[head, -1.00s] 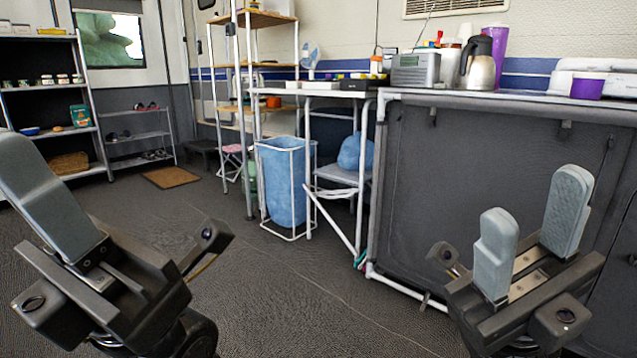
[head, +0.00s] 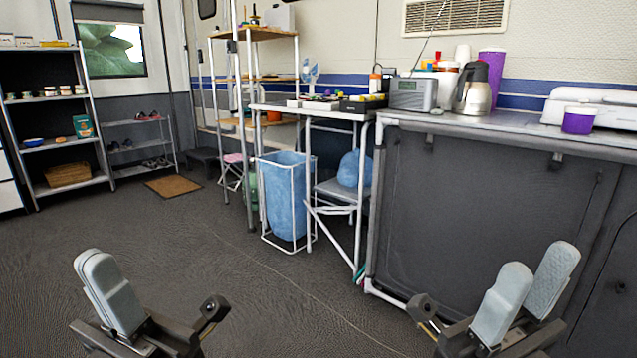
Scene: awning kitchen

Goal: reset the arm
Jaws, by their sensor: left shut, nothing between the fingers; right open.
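My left gripper (head: 97,262) is low at the left of the head view, its grey pads pressed together over the dark floor, with nothing between them. My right gripper (head: 531,277) is low at the right, in front of the dark counter front. Its two pads stand apart with a gap between them, and it is empty. Both grippers point upward in the picture, and the lower parts of both arms are cut off by the bottom edge.
A grey counter (head: 500,124) stands at the right with a kettle (head: 473,88) and a purple cup (head: 578,120) on it. Shelves (head: 50,147) line the left back. The floor between is open.

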